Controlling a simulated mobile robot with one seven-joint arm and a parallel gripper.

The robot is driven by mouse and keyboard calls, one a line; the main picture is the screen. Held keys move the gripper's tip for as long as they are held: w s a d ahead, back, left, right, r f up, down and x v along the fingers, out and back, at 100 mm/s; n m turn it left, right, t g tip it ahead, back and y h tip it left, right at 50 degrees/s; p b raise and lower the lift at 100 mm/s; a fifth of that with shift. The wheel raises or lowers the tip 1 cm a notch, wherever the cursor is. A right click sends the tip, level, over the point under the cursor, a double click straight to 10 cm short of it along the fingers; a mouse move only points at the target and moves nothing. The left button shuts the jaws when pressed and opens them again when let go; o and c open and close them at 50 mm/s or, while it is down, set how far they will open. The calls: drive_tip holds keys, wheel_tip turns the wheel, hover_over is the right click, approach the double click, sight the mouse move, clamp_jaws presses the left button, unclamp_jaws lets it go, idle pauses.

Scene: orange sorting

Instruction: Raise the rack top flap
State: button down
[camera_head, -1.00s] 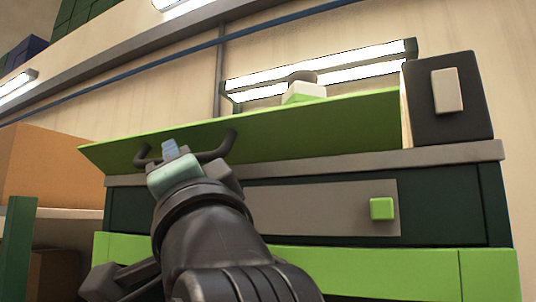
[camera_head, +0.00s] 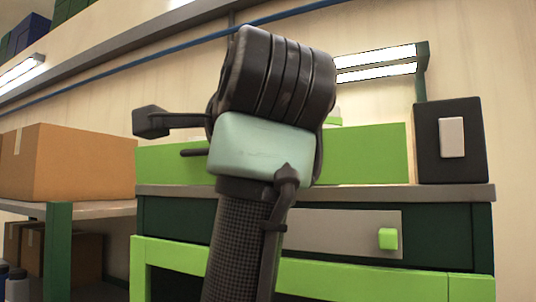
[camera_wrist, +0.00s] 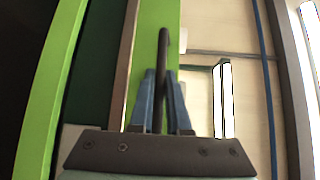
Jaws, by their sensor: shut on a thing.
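The rack's top flap (camera_head: 370,155) is a light green panel along the top of the dark green rack (camera_head: 330,228). It stands up facing the head camera; its exact angle is hard to tell. My arm covers its middle. One end of its dark handle (camera_head: 195,152) shows left of my arm. In the wrist view the green flap (camera_wrist: 151,35) runs behind the dark handle bar (camera_wrist: 164,60). My gripper (camera_wrist: 162,98) is shut on that handle, with its blue fingers on either side. The head view hides the fingers behind my arm.
A black box with a pale switch (camera_head: 452,138) stands at the right end of the rack top. A grey drawer front with a green knob (camera_head: 387,239) is below. A cardboard box (camera_head: 65,165) sits on a shelf at the left.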

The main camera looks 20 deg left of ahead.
drive_tip(key=shift+w+r+m+g, duration=0.3)
drive_tip(key=shift+r+m+g, duration=0.1)
drive_tip(key=shift+g, duration=0.1)
drive_tip(key=shift+h, duration=0.3)
drive_tip(key=c, duration=0.9)
unclamp_jaws()
drive_tip(key=shift+w, duration=0.1)
drive_tip(key=shift+d, duration=0.1)
drive_tip(key=b+v, duration=0.8)
drive_tip(key=v, duration=0.5)
drive_tip(key=shift+b, duration=0.35)
drive_tip(key=shift+w, duration=0.1)
